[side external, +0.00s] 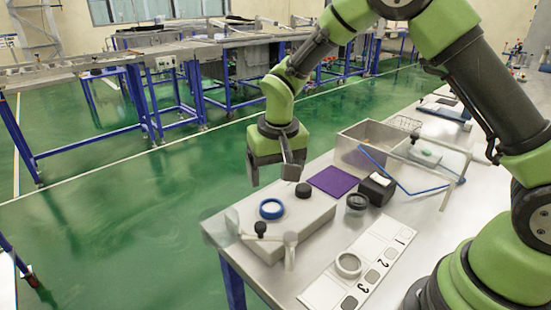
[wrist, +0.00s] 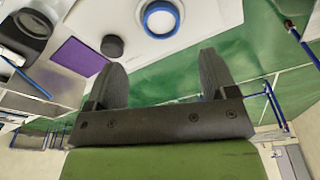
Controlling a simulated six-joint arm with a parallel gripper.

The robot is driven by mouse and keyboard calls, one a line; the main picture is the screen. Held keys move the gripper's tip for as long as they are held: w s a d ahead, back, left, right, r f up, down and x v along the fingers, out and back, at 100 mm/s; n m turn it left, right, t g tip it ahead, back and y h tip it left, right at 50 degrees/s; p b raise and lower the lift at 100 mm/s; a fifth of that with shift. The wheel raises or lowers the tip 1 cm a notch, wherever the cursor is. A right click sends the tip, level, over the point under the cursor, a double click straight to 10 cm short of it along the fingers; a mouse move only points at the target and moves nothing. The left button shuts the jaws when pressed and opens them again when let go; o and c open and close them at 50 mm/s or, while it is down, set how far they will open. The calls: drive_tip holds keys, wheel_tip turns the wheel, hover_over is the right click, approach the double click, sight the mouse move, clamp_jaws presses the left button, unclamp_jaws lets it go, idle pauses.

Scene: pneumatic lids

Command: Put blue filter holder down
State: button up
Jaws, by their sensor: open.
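The blue filter holder (side external: 271,208) is a blue ring with a pale centre. It sits flat on top of a light grey box (side external: 300,222) near the bench's front corner. It also shows at the top of the wrist view (wrist: 161,18), ahead of the fingertips and apart from them. My gripper (side external: 273,172) hangs above the box, over the blue filter holder, with a clear gap below. In the wrist view its two dark fingers (wrist: 162,72) are spread wide with nothing between them.
A black cap (side external: 303,190) sits on the box beside the blue holder; a black-knobbed lever (side external: 260,230) is at its front. A purple mat (side external: 332,181), black-rimmed ring (side external: 357,203), black block (side external: 378,188) and numbered white plate (side external: 375,251) lie right. A metal bin (side external: 352,157) stands behind.

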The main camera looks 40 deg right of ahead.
drive_tip(key=s+d+r+t+y, duration=0.1)
drive_tip(key=s+r, duration=0.4)
drive_tip(key=r, duration=0.3)
drive_tip(key=s+r+t, duration=0.2)
drive_tip(key=s+r, duration=0.3)
drive_tip(key=r, duration=0.2)
drive_tip(key=s+r+t+y, duration=0.1)
drive_tip(key=s+r+t, duration=0.1)
drive_tip(key=s, duration=1)
drive_tip(key=shift+r+t+y, duration=0.3)
drive_tip(key=shift+r+y, duration=0.1)
